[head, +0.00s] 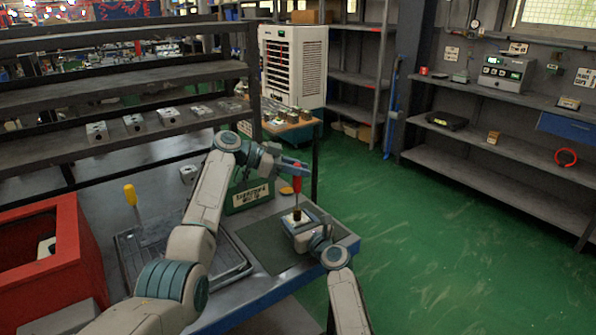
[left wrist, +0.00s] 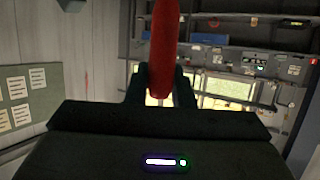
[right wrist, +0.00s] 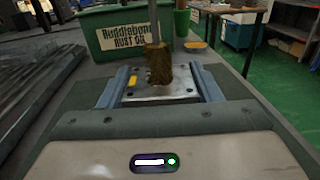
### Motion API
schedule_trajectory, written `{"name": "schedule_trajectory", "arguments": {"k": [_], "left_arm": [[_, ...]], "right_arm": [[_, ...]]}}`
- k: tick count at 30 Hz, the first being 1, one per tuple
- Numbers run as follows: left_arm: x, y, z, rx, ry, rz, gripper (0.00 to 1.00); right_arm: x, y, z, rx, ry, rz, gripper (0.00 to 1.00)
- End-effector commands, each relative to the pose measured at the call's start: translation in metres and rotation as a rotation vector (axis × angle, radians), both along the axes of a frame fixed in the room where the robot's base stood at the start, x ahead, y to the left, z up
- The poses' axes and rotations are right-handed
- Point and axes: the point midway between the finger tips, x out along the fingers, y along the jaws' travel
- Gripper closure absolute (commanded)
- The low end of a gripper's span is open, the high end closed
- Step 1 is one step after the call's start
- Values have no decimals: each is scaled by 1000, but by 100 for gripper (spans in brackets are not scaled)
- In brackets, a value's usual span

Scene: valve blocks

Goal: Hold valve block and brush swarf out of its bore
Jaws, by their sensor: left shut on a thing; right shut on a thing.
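My left gripper (head: 294,168) is shut on the red handle of a brush (head: 297,184), which hangs upright over the valve block (head: 297,222). The red handle (left wrist: 164,50) fills the gap between the fingers (left wrist: 162,85) in the left wrist view. My right gripper (head: 312,236) is shut on the grey metal valve block, whose top face (right wrist: 140,94) shows between its fingers (right wrist: 160,88) in the right wrist view. The brown bristles (right wrist: 157,62) meet the block's top face near its middle. They hide the bore, so I cannot tell how deep they are.
A green lettered box (head: 248,196) and a yellow dish (head: 287,191) stand behind the block. A red bin (head: 70,240) is far left. The table's blue edge (head: 285,289) is close to the block.

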Motion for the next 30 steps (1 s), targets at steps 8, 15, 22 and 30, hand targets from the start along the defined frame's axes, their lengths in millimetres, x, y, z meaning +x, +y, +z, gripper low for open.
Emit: {"name": "schedule_trajectory", "arguments": {"k": [8,15,22,30], "left_arm": [[0,0,-12,1,2,0,100],[0,0,-21,2,3,0,100],[0,0,-20,2,2,0,100],[0,0,-8,0,-1,0,100]], "right_arm": [[0,0,-1,-1,1,0,79],[0,0,0,-1,1,0,79],[0,0,0,0,0,0,79],[0,0,0,-1,1,0,79]]}}
